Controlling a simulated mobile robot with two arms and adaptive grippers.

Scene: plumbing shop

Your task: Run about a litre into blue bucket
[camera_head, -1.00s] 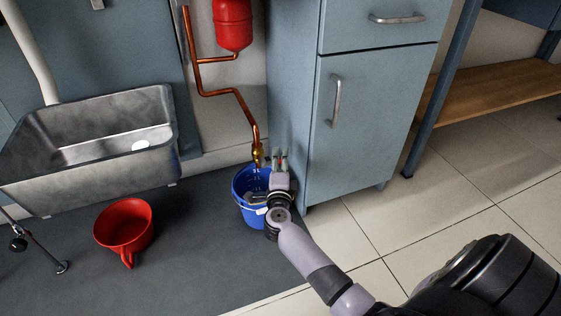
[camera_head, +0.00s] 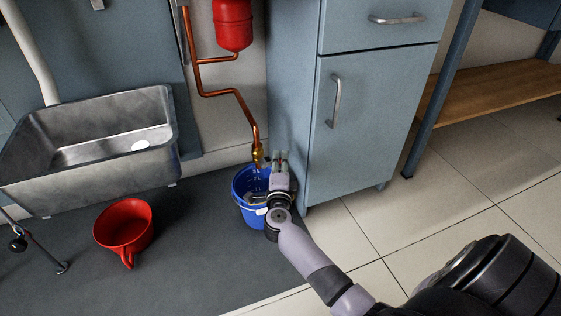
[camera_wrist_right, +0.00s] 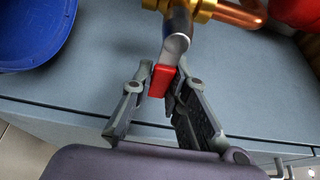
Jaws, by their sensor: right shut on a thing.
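The blue bucket (camera_head: 250,215) stands upright on the dark mat, beneath a brass valve (camera_head: 258,154) at the end of a copper pipe. White litre marks show on its inner wall. My right gripper (camera_head: 280,156) is beside the valve, over the bucket's right side. In the right wrist view, the gripper (camera_wrist_right: 160,84) is shut on the valve's red lever (camera_wrist_right: 160,80); part of the bucket (camera_wrist_right: 30,35) shows at the top left. My wrist hides part of the bucket. I cannot make out a water stream or water level. My left gripper is out of view.
A blue-grey cabinet (camera_head: 360,130) stands close to the right of the gripper. A red container with a handle (camera_head: 124,228) sits on the mat (camera_head: 190,260) at left, before a metal sink (camera_head: 90,170). A red tank (camera_head: 233,25) hangs above the copper pipe (camera_head: 240,98).

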